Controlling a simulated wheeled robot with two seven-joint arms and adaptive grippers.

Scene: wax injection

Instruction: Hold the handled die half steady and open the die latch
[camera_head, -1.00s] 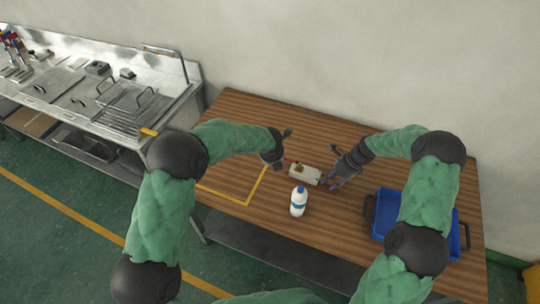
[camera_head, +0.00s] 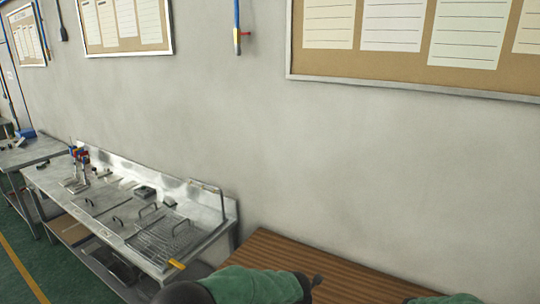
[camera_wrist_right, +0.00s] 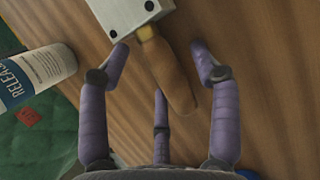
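In the right wrist view, the die (camera_wrist_right: 112,14), a pale metal block with dark round holes, lies at the top edge and is partly cut off. Its brown wooden handle (camera_wrist_right: 168,72) points down toward my palm. My right gripper (camera_wrist_right: 162,55) is open, with purple fingers on both sides of the handle and gaps to it. A third finger shows below, near the handle. The die latch cannot be made out.
A white bottle (camera_wrist_right: 35,75) with a blue label lies at the left of the wrist view. The wooden table (camera_head: 345,285) shows at the bottom of the head view. A steel workbench (camera_head: 130,215) stands left, against the grey wall (camera_head: 270,150).

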